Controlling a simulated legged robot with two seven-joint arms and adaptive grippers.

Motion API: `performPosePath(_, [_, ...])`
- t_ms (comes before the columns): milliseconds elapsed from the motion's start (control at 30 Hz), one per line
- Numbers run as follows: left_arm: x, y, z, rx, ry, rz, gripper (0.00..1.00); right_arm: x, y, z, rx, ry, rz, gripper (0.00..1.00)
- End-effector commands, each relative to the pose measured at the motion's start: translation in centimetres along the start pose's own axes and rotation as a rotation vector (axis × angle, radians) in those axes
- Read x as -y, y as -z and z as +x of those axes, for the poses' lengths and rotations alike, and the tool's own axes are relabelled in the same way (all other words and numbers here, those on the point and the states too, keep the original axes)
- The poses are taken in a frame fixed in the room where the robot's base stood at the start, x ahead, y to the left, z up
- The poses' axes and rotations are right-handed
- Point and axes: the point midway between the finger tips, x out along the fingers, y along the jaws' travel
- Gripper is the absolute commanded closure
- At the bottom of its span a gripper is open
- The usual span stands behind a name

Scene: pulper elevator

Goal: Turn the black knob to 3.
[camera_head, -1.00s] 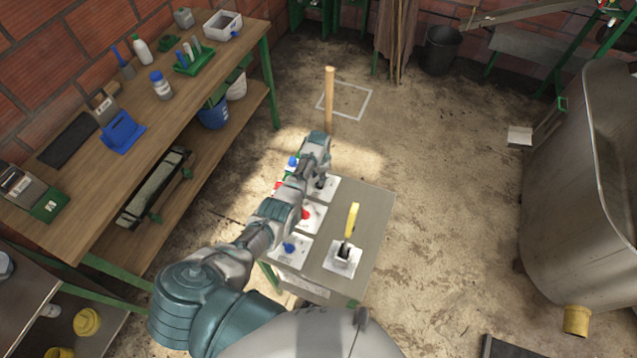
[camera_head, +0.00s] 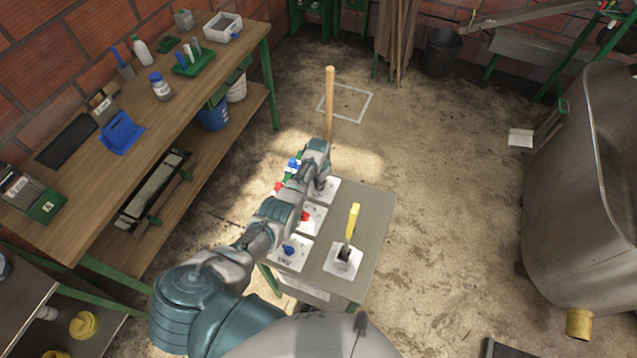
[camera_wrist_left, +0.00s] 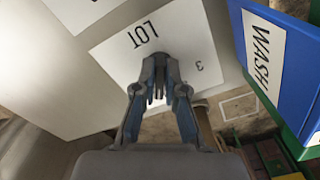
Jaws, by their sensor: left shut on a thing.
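The white plate (camera_wrist_left: 185,38) marked LOT and 3 fills the middle of the left wrist view. My left gripper (camera_wrist_left: 158,82) is shut over the middle of this plate. The black knob is almost wholly hidden between its fingers, so its pointer cannot be read. The 3 shows to the right of the fingertips. In the head view my left gripper (camera_head: 321,182) is at the far end of the grey control box (camera_head: 370,215), on a white plate. My right gripper is not in view.
On the box are a red knob (camera_head: 304,216), a blue knob (camera_head: 288,250) and a yellow lever (camera_head: 352,222). A wooden post (camera_head: 330,100) stands behind. A blue WASH box (camera_wrist_left: 275,60) is close at right in the wrist view. A workbench (camera_head: 185,125) stands left.

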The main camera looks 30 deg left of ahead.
Motion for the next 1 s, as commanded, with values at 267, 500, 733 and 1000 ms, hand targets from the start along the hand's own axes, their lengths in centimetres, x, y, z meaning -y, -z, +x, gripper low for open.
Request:
performPosePath(267, [0.0, 0.0, -0.1, 0.0, 0.001, -0.08, 1.0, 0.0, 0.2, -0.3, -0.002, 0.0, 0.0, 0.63])
performPosePath(500, [-0.1, 0.0, -0.1, 0.0, 0.001, -0.257, 1.0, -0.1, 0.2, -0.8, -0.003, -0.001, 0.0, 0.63])
performPosePath(733, [-0.3, 0.1, -0.1, 0.001, 0.001, -0.475, 1.0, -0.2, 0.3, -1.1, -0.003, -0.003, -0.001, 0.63])
performPosePath(1000, [-0.5, 0.2, 0.0, -0.001, 0.0, -0.732, 1.0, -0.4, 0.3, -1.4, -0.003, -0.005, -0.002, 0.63])
